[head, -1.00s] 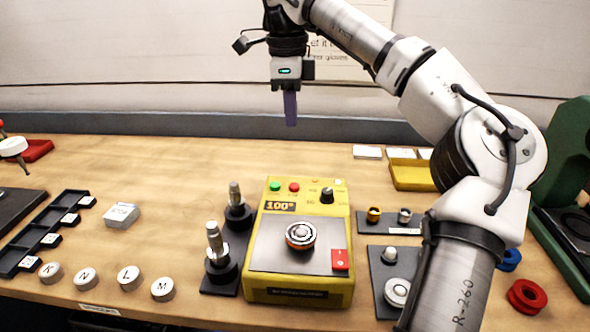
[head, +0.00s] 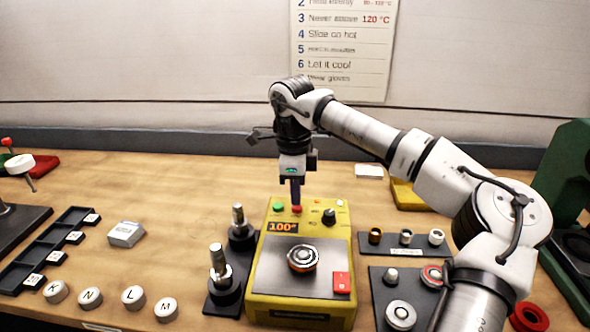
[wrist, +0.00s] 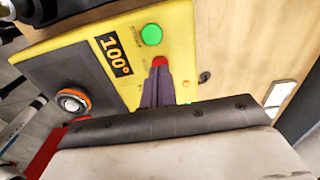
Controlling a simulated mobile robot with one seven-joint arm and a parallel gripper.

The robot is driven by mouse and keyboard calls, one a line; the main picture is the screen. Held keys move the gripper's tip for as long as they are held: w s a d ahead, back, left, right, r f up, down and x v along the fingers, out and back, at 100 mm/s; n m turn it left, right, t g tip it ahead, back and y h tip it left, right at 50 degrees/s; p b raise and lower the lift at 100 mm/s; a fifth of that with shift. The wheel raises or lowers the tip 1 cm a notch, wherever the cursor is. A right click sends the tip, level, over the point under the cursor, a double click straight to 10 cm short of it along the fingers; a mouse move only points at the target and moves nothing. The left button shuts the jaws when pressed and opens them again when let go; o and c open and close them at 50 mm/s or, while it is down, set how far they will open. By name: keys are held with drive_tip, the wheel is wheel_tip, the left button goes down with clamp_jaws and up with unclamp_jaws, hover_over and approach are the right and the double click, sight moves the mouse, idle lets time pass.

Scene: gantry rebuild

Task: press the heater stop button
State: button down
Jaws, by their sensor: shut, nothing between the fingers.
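The yellow heater (head: 349,240) stands in the middle of the bench, its display (head: 283,227) reading 100°. A green button (head: 278,207) and the red stop button (head: 297,209) sit at its far edge. My gripper (head: 295,200) is shut and empty, pointing down with its dark fingertips right at the red button. In the wrist view the fingertips (wrist: 158,80) partly cover the red button (wrist: 160,61), beside the green button (wrist: 151,34). I cannot tell whether they touch or press it.
A black knob (head: 329,217) is right of the red button. A bearing ring (head: 303,258) lies on the heater plate, near a red switch (head: 342,282). Metal posts (head: 219,264) stand at the left. A small-parts tray (head: 405,249) is at the right.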

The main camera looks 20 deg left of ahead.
sight(296, 207)
drive_tip(key=shift+f, duration=0.45)
drive_tip(key=shift+f, duration=0.1)
drive_tip(key=shift+f+b, duration=0.65)
drive_tip(key=shift+f, duration=0.15)
drive_tip(key=shift+s+d, duration=0.1)
drive_tip(key=shift+s, duration=0.05)
drive_tip(key=shift+f, duration=0.15)
drive_tip(key=shift+r+p, duration=0.35)
drive_tip(key=shift+r, duration=0.1)
wheel_tip(296, 207, up, 14)
drive_tip(key=shift+a+p, duration=0.3)
